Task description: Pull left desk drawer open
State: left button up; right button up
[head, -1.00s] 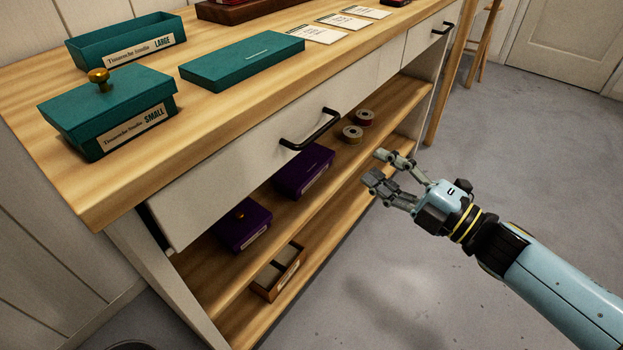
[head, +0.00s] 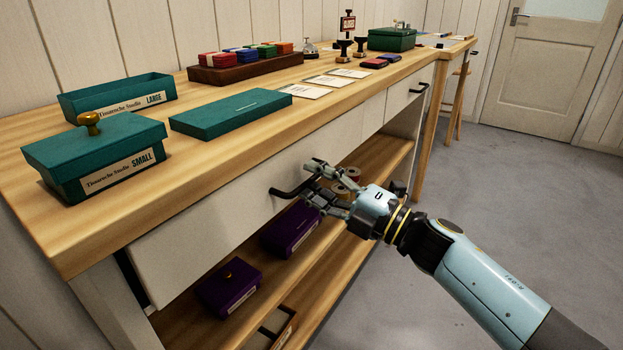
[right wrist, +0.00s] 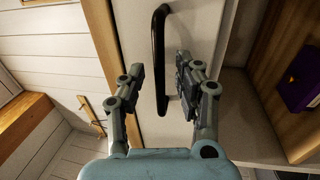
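The left desk drawer has a white front (head: 205,225) below the wooden desktop and looks closed. In the head view the fingers hide part of the handle. My left gripper is not in view.
Teal boxes (head: 95,160) and a flat teal lid (head: 230,113) rest on the desktop (head: 60,225). Purple boxes (head: 229,286) and ribbon spools (head: 350,174) are on the open shelves below. A second black handle (head: 418,89) is farther right. The grey floor (head: 470,215) in front is clear.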

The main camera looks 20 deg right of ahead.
jog(key=shift+w+a+r, duration=0.1)
jog(key=shift+w+a, duration=0.25)
jog(key=shift+w, duration=0.05)
grip_shut()
dwell(0.4)
